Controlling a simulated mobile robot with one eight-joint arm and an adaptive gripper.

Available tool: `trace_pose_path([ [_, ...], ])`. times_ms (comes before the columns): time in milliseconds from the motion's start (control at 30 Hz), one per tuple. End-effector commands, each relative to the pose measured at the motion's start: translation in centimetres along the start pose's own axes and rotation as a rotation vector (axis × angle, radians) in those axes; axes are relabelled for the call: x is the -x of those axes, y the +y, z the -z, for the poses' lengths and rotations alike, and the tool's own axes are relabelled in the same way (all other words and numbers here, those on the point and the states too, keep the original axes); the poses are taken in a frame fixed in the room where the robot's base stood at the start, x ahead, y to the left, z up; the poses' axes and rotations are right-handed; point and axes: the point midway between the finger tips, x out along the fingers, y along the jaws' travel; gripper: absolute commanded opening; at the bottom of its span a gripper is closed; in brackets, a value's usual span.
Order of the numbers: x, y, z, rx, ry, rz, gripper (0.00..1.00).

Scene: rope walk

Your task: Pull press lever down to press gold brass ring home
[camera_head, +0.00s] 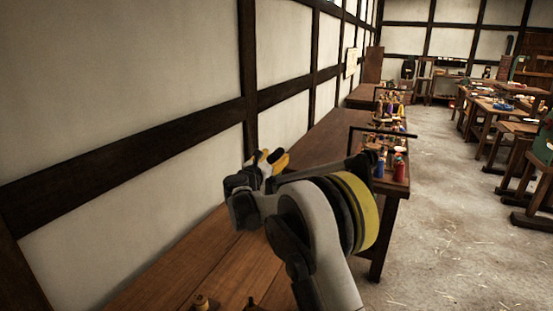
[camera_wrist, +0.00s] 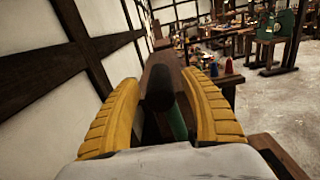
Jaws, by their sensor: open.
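My gripper (camera_head: 272,160) is over the wooden bench near the wall in the head view, its yellow fingers spread. In the wrist view my gripper (camera_wrist: 160,82) is open. A dark, rounded bar end (camera_wrist: 157,92) shows between the fingers, with a green part (camera_wrist: 178,122) below it; it looks like the press lever's handle, but I cannot tell for sure. I cannot tell whether either finger touches it. The gold brass ring cannot be made out in either view. The press body is not clearly visible in the head view.
The wooden bench (camera_head: 190,265) runs along the timbered wall (camera_head: 130,75). A small tan knobbed object (camera_head: 202,302) is at the bottom edge. Worktables (camera_head: 490,108) stand at right, beyond open floor (camera_head: 430,225).

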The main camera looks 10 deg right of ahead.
Motion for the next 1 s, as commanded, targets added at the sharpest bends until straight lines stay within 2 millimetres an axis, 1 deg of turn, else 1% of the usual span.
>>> trace_pose_path([
  [33, -0.6, 0.0, 0.1, 0.000, 0.000, 0.001, 0.52],
  [133, -1.2, -0.1, 0.0, 0.000, 0.000, 0.000, 0.52],
  [433, -1.4, 0.0, 0.0, -0.001, 0.000, 0.000, 0.52],
  [467, -1.4, 0.0, 0.0, -0.001, 0.000, 0.000, 0.44],
  [500, -1.4, 0.0, 0.0, -0.001, 0.000, 0.000, 0.32],
  [567, -1.4, 0.0, 0.0, -0.001, 0.000, 0.000, 0.14],
  [600, -1.4, 0.0, 0.0, -0.001, 0.000, 0.000, 0.01],
  [633, -1.4, 0.0, 0.0, -0.001, 0.000, 0.000, 0.00],
  [833, -1.5, -0.3, -0.1, -0.008, 0.000, 0.000, 0.00],
  [1000, -1.8, -1.6, -0.3, -0.051, 0.000, 0.001, 0.00],
])
